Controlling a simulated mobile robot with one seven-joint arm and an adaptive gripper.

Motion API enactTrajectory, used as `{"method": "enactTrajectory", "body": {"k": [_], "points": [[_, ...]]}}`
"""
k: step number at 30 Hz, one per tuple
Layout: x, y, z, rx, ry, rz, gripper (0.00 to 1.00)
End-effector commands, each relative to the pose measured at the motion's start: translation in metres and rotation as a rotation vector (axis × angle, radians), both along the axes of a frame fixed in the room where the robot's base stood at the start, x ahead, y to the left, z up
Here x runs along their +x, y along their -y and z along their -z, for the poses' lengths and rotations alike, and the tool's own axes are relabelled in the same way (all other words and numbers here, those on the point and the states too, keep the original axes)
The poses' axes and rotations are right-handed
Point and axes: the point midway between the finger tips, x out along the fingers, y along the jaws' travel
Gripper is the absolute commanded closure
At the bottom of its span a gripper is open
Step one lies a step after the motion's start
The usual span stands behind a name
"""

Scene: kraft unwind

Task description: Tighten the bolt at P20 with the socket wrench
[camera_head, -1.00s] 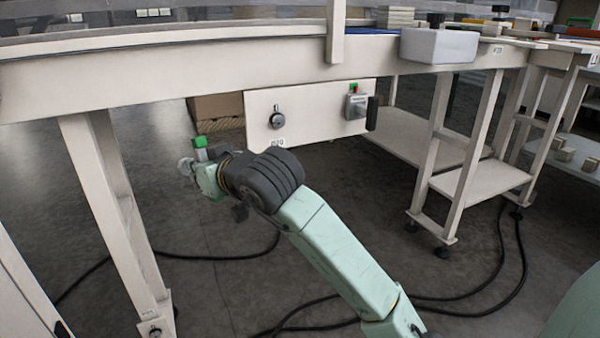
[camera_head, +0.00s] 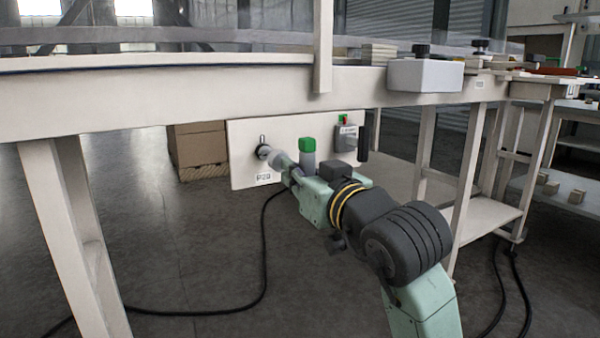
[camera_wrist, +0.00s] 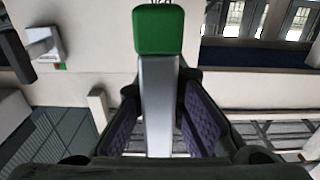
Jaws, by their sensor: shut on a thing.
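The white panel (camera_head: 243,140) labelled P20 hangs under the bench rail. Its dark round bolt fitting (camera_head: 262,150) with a short pointer above is at the panel's left. My gripper (camera_head: 292,165) is in front of the panel, shut on the socket wrench (camera_head: 307,146), whose green-capped grey handle end stands up. A grey cylindrical end lies just right of the bolt and overlaps it in the head view; I cannot tell whether they touch. The socket is hidden there.
A grey switch box (camera_head: 346,138) with a green and red top and a dark handle are at the panel's right. A white block (camera_head: 426,76) sits on the rail above. Cardboard boxes (camera_head: 199,146) stand behind. A bench leg (camera_head: 62,220) and floor cable (camera_head: 264,260) are left.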

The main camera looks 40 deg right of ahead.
Motion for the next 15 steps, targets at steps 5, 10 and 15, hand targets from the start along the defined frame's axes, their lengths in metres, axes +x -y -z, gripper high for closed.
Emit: {"method": "enactTrajectory", "body": {"k": [5,10,15], "points": [[0.009,0.002,-0.002,0.001,0.001,0.000,1.00],[0.018,0.004,-0.001,0.002,0.001,-0.001,1.00],[0.026,0.006,-0.002,0.001,0.000,-0.001,1.00]]}}
